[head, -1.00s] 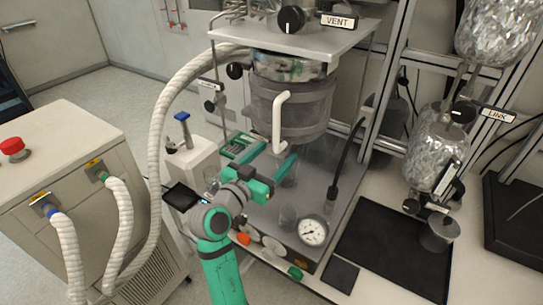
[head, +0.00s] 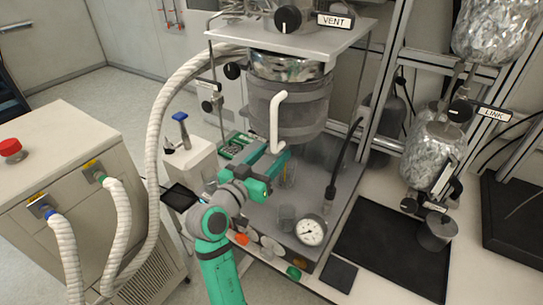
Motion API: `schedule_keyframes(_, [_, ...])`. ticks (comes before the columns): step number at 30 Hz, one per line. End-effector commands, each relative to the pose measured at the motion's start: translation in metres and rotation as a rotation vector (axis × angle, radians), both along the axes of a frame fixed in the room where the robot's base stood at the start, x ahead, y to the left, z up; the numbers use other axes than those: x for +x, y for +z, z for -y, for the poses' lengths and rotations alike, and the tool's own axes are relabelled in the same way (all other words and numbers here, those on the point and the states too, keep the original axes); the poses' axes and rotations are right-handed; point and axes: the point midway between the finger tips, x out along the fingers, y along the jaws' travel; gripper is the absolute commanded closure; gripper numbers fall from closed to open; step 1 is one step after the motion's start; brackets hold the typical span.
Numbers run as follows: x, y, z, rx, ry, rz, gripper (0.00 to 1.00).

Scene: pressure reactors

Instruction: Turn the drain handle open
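A white L-shaped handle (head: 275,122) hangs down in front of the steel reactor vessel (head: 306,112). No label shows on it, so I cannot confirm that it is the drain handle. My green gripper (head: 277,150) is at the handle's lower end, with its two fingers pointing toward the vessel. The fingers are apart, one on each side of the handle's lower tip in this view. I cannot tell whether either finger touches it. The outlet below the vessel is partly hidden by my gripper.
A pressure gauge (head: 310,232) and small glass beakers stand on the base plate. A VENT knob (head: 288,18) is above. A thick white hose (head: 155,150) curves at the left beside a cabinet (head: 70,170). A black tray (head: 392,245) lies at the right.

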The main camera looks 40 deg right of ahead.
Motion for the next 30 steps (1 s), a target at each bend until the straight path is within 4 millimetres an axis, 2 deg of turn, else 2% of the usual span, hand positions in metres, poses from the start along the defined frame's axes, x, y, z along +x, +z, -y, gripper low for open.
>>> schedule_keyframes(30, [0.0024,-0.0032,-0.0002,-0.36,-0.002,-0.872,0.72])
